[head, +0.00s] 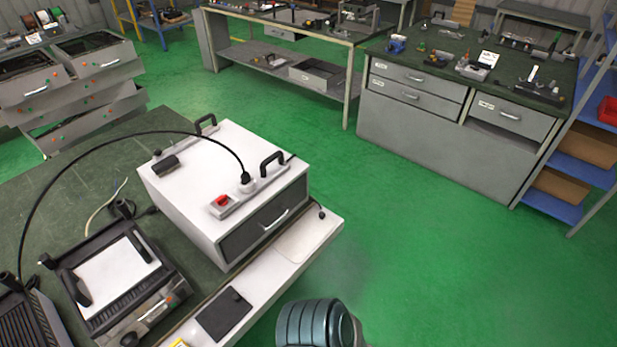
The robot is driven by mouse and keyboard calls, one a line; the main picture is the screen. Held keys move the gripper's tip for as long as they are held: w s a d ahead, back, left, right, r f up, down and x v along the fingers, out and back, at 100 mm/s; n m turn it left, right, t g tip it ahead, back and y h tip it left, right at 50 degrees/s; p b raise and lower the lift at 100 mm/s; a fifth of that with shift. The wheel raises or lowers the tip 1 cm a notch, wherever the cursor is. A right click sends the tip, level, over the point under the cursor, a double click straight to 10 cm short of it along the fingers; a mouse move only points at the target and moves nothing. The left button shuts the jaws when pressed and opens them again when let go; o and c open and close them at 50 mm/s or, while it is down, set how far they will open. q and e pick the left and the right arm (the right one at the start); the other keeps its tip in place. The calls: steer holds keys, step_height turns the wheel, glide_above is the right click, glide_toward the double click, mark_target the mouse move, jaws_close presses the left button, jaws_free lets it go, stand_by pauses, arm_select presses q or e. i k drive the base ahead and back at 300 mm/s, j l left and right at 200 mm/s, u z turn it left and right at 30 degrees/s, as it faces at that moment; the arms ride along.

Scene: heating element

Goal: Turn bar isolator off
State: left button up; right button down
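A white box-shaped unit (190,181) stands on the bench at the centre left, with a grey front panel and a silver handle (273,219). A red switch (222,200) sits on a small pale base on its top, near the front edge; this may be the bar isolator. Its on or off position is too small to tell. A black cable (120,137) runs from a plug (246,180) beside the switch, arching to the left. Neither of my grippers shows, and nothing touches the switch.
A black device with a white plate (117,275) sits left of the unit. A dark flat pad (223,314) lies on the pale front ledge (268,277). A dark ribbed rounded part (311,323) stands at the bottom edge. Green floor (420,240) is clear to the right.

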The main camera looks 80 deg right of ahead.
mark_target(222, 201)
steer(key=z, duration=2.3)
steer(key=k+j+u, duration=0.1)
steer(key=k+j, duration=0.2)
steer(key=j, duration=0.1)
